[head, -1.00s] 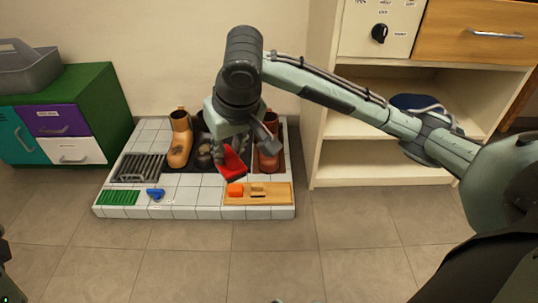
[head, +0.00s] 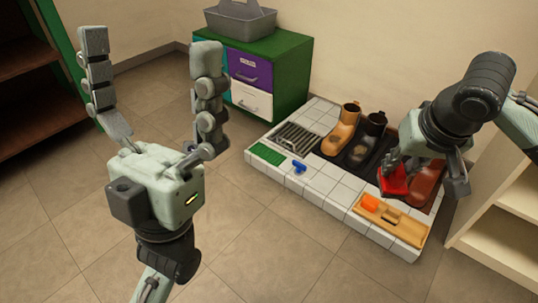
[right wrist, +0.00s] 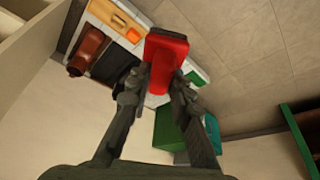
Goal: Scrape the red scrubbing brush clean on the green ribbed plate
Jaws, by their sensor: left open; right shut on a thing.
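The red scrubbing brush (head: 394,180) is held in my right gripper (head: 425,172), above the tiled platform near the boots. In the right wrist view the brush (right wrist: 165,58) sits between the two fingers of the gripper (right wrist: 160,85), and its far end points away from the palm. The green ribbed plate (head: 267,153) lies flat at the platform's near left corner, well to the left of the brush. It shows partly in the right wrist view (right wrist: 197,77). My left gripper (head: 150,110) is open and empty, raised over the floor left of the platform.
A dark grate (head: 298,138) lies behind the green plate, with a small blue item (head: 299,167) beside the plate. Tan (head: 341,132), black (head: 367,142) and reddish boots (head: 425,185) stand on a dark mat. A wooden tray (head: 408,233) holds an orange item. A green cabinet (head: 290,62) stands behind.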

